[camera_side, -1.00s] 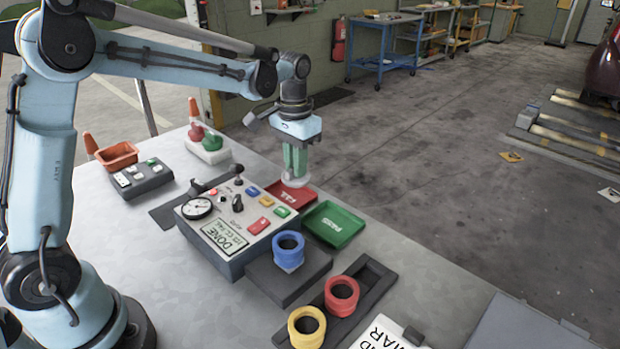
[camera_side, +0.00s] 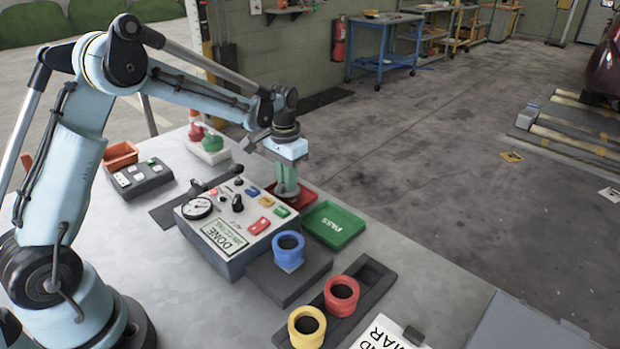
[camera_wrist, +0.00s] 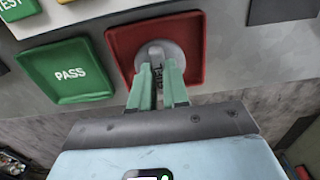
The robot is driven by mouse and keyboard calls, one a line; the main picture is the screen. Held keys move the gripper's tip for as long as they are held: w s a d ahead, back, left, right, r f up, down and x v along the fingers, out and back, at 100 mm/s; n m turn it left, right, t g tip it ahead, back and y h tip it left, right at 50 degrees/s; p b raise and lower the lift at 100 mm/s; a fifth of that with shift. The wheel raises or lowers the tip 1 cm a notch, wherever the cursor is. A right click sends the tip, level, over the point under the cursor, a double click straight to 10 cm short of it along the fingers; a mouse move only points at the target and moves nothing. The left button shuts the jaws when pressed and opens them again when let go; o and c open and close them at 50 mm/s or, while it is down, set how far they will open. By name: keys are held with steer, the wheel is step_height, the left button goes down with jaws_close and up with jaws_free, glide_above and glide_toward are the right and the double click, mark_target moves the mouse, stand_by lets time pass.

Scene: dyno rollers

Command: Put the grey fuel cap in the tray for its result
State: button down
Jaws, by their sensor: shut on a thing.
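My gripper (camera_side: 287,188) is shut on the grey fuel cap (camera_wrist: 158,50) and holds it low over the red tray (camera_side: 308,194). In the wrist view the cap is a pale round disc between the green fingertips (camera_wrist: 158,75), inside the outline of the red tray (camera_wrist: 190,35). I cannot tell whether it touches the tray floor. The red tray's word is hidden now. The green tray (camera_side: 335,226), marked PASS, lies beside it and is empty. The tester's display (camera_side: 224,236) reads DONE; its smaller line is hard to read.
The tester box (camera_side: 215,255) with gauge, knobs and coloured buttons stands left of the trays. A blue ring (camera_side: 289,244) sits on a dark block in front. Red (camera_side: 342,290) and yellow (camera_side: 306,322) rings stand in a dark holder. An orange bin (camera_side: 121,156) is at the back left.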

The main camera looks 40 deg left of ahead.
steer(key=shift+f, duration=0.1)
steer(key=c, duration=1.1)
jaws_free()
step_height(320, 180, up, 12)
steer(key=s+d+r+t, duration=0.3)
steer(key=s+d, duration=0.1)
steer(key=s, duration=0.4)
steer(key=shift+s+d+f+t, duration=0.65)
steer(key=shift+s+f+t, duration=0.05)
steer(key=shift+s, duration=0.9)
steer(key=shift+s+d+f+t, duration=0.6)
steer(key=shift+s+f+t, duration=0.1)
steer(key=shift+s, duration=0.9)
steer(key=shift+s+d+f+t, duration=0.65)
steer(key=shift+s+f+t, duration=0.05)
steer(key=shift+s, duration=0.9)
